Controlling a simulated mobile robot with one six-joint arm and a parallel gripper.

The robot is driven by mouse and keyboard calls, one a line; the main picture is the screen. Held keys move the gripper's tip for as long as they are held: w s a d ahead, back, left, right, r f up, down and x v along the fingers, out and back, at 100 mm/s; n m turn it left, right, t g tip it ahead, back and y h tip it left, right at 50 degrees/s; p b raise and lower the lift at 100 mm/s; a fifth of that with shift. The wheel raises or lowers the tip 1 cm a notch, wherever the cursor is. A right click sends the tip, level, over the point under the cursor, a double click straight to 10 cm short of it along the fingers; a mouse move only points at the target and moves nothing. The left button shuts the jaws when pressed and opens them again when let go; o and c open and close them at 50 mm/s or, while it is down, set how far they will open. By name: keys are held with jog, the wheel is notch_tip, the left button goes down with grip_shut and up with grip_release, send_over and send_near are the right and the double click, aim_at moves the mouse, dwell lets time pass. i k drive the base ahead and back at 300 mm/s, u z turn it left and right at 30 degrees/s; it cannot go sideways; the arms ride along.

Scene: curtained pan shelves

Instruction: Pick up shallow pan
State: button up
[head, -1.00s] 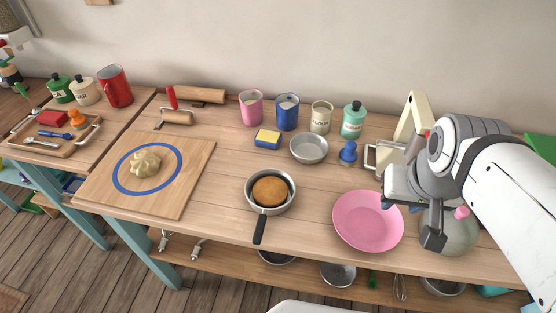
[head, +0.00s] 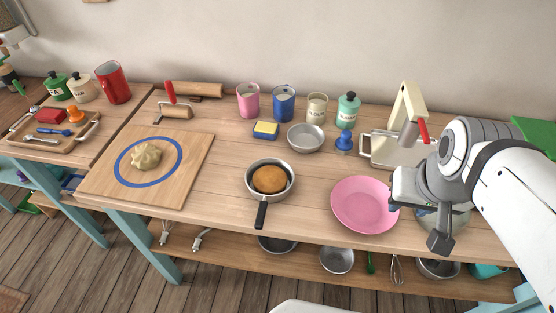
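A dark-handled frying pan (head: 247,190) sits on the wooden table near its front edge, with a round brown cake (head: 270,179) in it. A small shallow grey metal pan (head: 306,138) without a visible handle stands behind it, to the right. More metal pans (head: 337,260) lie on the lower shelf, partly hidden by the tabletop. I cannot tell which one is the shallow pan of the task. My gripper (head: 420,222) hangs above the table's right end, beside the pink plate and apart from all the pans. Its fingers are partly hidden, so its opening is unclear.
The pink plate (head: 364,205) lies left of my gripper, and a cream mixer (head: 407,110) stands behind it. A cutting board (head: 105,184) with dough (head: 146,155) is at left. Cups and jars line the back. The table between board and frying pan is clear.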

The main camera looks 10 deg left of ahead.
aim_at(264, 199)
jog(key=k, duration=2)
jog(key=u, duration=1.15)
jog(key=i, duration=1.5)
jog(key=u, duration=0.05)
